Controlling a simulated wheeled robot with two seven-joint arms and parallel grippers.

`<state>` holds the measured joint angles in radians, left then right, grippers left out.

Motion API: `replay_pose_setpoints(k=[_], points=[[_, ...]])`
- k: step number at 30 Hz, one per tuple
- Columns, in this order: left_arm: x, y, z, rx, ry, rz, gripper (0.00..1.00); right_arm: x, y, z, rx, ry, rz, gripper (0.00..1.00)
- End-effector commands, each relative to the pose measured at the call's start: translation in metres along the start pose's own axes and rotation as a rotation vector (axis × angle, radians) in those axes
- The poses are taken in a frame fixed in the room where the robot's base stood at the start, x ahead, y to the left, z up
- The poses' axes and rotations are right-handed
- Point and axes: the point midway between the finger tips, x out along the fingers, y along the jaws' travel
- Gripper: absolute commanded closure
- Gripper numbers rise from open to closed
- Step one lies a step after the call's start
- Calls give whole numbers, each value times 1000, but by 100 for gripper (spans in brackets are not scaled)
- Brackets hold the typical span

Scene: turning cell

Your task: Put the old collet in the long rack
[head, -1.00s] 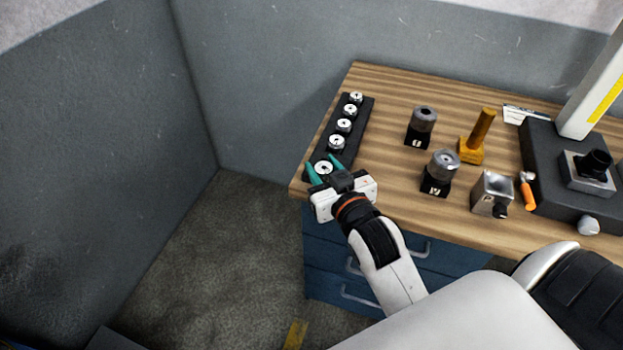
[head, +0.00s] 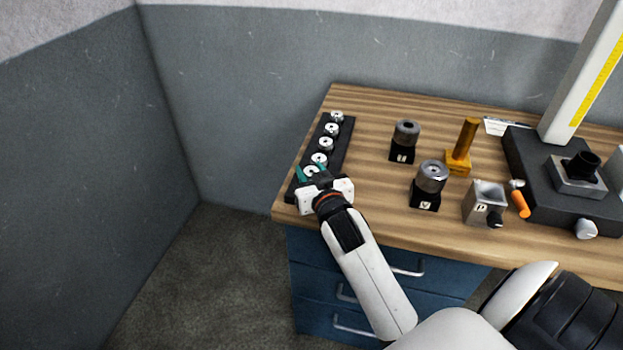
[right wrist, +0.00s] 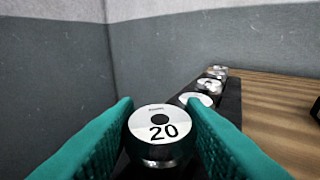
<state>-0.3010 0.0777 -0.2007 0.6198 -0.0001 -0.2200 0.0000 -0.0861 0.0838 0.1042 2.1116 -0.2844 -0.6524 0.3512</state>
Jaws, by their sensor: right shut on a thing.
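The long rack (head: 341,147) is a black bar at the table's left end, with several silver collets standing in a row along it. My right gripper (head: 311,174), with teal fingers, is at the rack's near end. It is shut on a silver collet marked 20 (right wrist: 157,131), which is upright between the fingers in the right wrist view. In the head view this collet (head: 311,170) is over the rack's nearest place. I cannot tell whether it is seated, as the fingers hide its lower part. My left gripper is not in view.
Two dark holders with grey cylinders (head: 405,134) (head: 431,178) stand right of the rack. Beyond them are an amber post (head: 466,140), a metal block (head: 485,203), an orange-handled tool (head: 520,202) and a black-based device (head: 535,165). Grey walls stand behind and left.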

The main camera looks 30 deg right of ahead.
Motion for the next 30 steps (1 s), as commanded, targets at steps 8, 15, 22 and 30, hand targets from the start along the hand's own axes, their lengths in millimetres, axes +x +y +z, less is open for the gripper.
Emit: replay_pose_setpoints(k=[8, 15, 22, 30], points=[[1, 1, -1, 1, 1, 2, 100, 2, 0, -15, 0, -2, 1, 90], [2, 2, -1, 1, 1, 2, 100, 2, 0, -17, 0, -1, 1, 60], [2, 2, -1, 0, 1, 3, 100, 2, 0, -17, 0, -1, 1, 42], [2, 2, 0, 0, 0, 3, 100, -3, 0, -15, 0, -1, 1, 42]])
